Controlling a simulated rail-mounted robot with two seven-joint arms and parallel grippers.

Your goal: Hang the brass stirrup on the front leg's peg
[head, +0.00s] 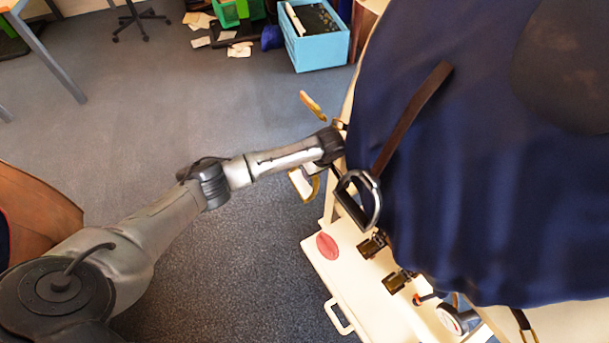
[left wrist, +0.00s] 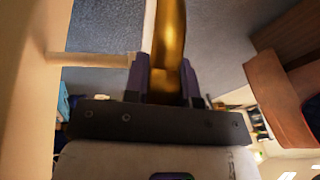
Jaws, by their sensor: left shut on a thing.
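My left gripper (left wrist: 166,82) is shut on the brass stirrup (left wrist: 170,35), with a golden bar of it upright between the dark fingers. In the head view, brass parts of the stirrup (head: 312,104) show above and below the end of my left arm; the wrist hides the part between. In the left wrist view a pale peg (left wrist: 90,60) sticks out from the pale front leg (left wrist: 25,85), to the left of the held bar. My right gripper is not in view.
A steel stirrup (head: 372,200) hangs on a dark strap (head: 415,115) against the blue cover (head: 460,190), close to my left wrist. A cream case (head: 330,275) with a handle stands below. A blue crate (head: 320,50) is at the back.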

